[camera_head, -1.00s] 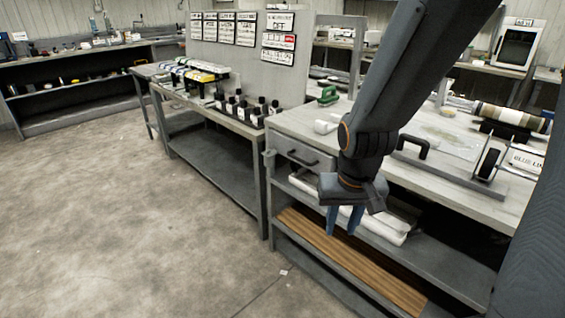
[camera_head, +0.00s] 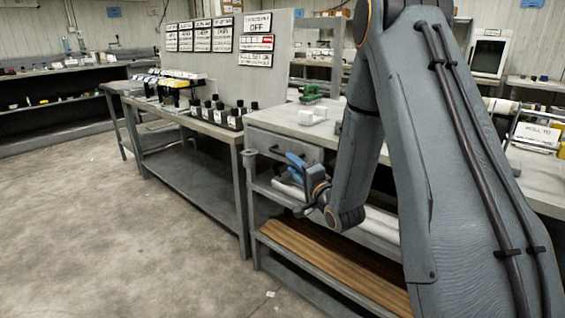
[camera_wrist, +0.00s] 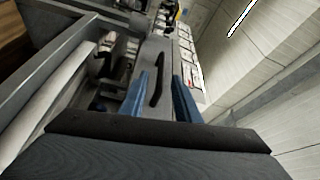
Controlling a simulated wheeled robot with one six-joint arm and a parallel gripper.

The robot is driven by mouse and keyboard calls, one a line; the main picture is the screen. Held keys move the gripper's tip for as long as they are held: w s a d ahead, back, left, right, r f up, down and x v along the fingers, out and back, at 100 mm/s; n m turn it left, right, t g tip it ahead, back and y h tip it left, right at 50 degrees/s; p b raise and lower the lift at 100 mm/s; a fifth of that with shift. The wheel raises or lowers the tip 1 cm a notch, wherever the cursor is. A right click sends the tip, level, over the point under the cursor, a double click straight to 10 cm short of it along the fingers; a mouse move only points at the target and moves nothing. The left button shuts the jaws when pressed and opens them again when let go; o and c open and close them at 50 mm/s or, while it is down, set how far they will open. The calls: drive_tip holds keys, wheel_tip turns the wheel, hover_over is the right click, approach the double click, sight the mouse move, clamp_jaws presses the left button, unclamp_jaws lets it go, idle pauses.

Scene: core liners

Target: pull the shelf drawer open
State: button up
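The shelf drawer (camera_head: 258,137) is a grey front under the left end of the workbench top, and it looks shut. Its dark bar handle (camera_head: 276,150) is partly hidden by my gripper (camera_head: 291,164), which is at the drawer front. In the wrist view, my gripper (camera_wrist: 160,76) is open, with its two blue fingers apart. The black handle (camera_wrist: 157,82) appears between the fingers, running roughly along them, against the grey drawer front (camera_wrist: 153,52). I cannot tell whether the fingertips reach past the handle or touch it.
The workbench top (camera_head: 285,118) holds a green item (camera_head: 311,92) and a white item (camera_head: 312,115). Below the drawer is a shelf with brown boards (camera_head: 325,262).

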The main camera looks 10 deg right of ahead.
sight(283, 154)
drive_tip(key=shift+x, duration=3.85)
drive_tip(key=shift+r, duration=0.1)
clamp_jaws()
